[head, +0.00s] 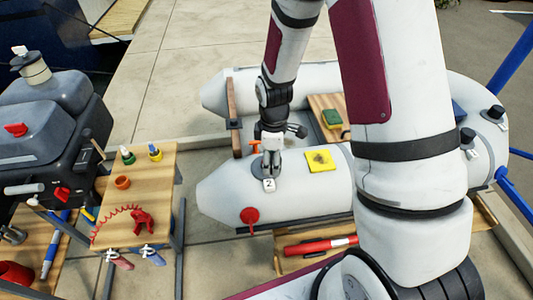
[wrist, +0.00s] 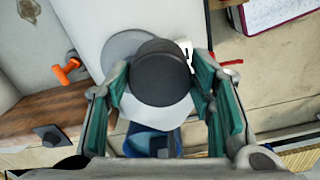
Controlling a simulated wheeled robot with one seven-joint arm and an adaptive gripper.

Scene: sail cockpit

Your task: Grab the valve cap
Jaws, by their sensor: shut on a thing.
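The valve cap (wrist: 160,72) is a round black cap between my two green-padded fingers in the wrist view. My gripper (wrist: 158,80) is shut on it from both sides. A grey round patch (wrist: 123,46) shows on the boat's tube beyond the cap, and a white label (wrist: 186,50) is beside it. In the head view my gripper (head: 271,168) points down at the near tube (head: 225,195) of the grey inflatable boat, by the label (head: 268,185). The cap is not clear there. I cannot tell whether it still touches its seat.
Two more black caps (head: 467,136) (head: 495,113) sit on the boat at right. A yellow cloth (head: 320,161) lies right of my gripper, and a red round piece (head: 250,216) hangs in front. A wooden side table (head: 160,185) and an outboard motor (head: 45,125) stand left.

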